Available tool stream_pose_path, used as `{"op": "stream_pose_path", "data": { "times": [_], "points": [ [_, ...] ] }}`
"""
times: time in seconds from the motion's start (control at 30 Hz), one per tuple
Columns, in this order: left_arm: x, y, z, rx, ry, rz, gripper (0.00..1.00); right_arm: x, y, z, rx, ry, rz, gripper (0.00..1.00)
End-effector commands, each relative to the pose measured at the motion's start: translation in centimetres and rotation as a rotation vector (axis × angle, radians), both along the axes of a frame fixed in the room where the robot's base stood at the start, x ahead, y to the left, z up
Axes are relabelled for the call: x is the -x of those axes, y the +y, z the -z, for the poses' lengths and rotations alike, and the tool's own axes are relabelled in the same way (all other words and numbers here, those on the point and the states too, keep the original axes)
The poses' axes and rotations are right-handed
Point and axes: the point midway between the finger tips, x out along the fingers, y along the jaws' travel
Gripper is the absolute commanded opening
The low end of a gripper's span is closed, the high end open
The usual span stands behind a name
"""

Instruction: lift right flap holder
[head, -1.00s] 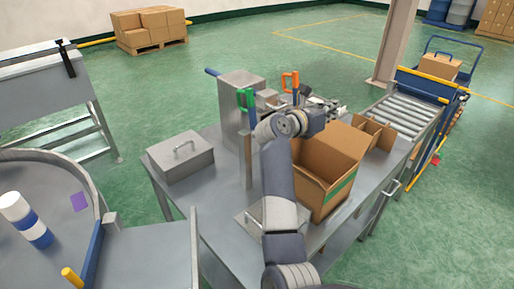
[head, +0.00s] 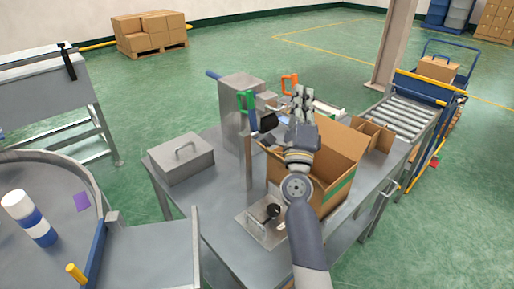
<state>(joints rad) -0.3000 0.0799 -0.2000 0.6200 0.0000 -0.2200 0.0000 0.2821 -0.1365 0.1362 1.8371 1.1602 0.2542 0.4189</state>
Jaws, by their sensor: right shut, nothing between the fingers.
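My right gripper (head: 303,98) is above the back edge of the open cardboard box (head: 340,150), its fingers pointing away from me, shut and empty. My right arm comes in from the bottom and covers part of the box. A black knob (head: 272,211) shows at the box's near left, above a metal plate (head: 258,232). A black cylindrical handle (head: 267,122) shows at the box's far left. I cannot tell which part is the right flap holder; it may be hidden by my arm. My left gripper is out of view.
A lidded metal case (head: 181,160) sits at left. A roller conveyor (head: 404,118) stands behind right.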

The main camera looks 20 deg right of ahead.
Motion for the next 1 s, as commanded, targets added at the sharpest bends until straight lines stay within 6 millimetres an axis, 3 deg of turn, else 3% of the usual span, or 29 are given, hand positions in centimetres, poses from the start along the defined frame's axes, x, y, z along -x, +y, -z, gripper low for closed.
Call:
{"op": "stream_pose_path", "data": {
  "times": [0.2, 0.6, 1.0],
  "points": [
    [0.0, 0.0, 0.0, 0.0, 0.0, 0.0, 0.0, 0.4, 4.0, 1.7, 0.221, 0.107, -0.073, 0.0],
    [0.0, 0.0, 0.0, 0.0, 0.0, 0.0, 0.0, 1.5, 10.0, 6.1, 0.55, 0.288, -0.192, 0.0],
    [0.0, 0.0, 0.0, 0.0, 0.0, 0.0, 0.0, 2.6, 12.6, 9.3, 0.714, 0.389, -0.255, 0.0]
  ]
}}
